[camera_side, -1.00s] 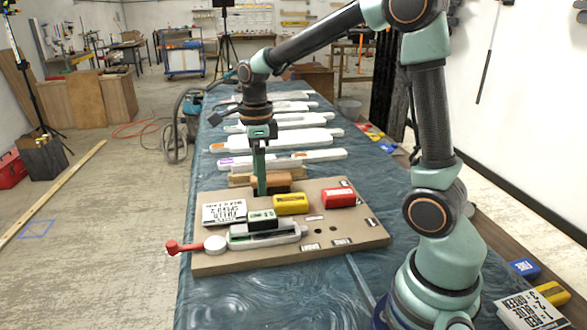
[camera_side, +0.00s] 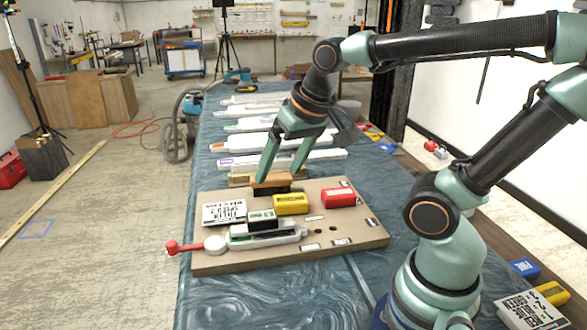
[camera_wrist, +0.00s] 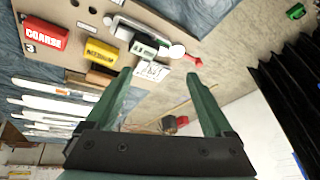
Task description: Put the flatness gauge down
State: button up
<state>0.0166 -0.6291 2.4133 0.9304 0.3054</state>
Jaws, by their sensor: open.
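I cannot tell for certain which piece is the flatness gauge; none carries that name legibly. A white round disc (camera_side: 215,244) with a red end (camera_side: 180,247) lies at the board's left front edge, next to a pale grey long piece (camera_side: 285,236). A brown block with a dark underside (camera_side: 272,183) stands at the board's back, before a tan wooden bar (camera_side: 238,181). My gripper (camera_side: 278,176) is open, tilted, over the back of the board. In the wrist view, its empty fingers (camera_wrist: 160,73) are wide apart, with the brown block (camera_wrist: 100,78) beside the left one.
Several long pale pieces (camera_side: 270,137) lie behind. The blue cloth (camera_side: 260,300) in front is clear.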

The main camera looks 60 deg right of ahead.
jog(key=n, duration=0.2)
jog(key=s+n, duration=0.1)
jog(key=shift+s+a+f+n+t, duration=0.1)
jog(key=shift+a+n+t, duration=0.2)
jog(key=shift+t, duration=0.1)
dwell(2.0)
jog(key=shift+o, duration=0.4)
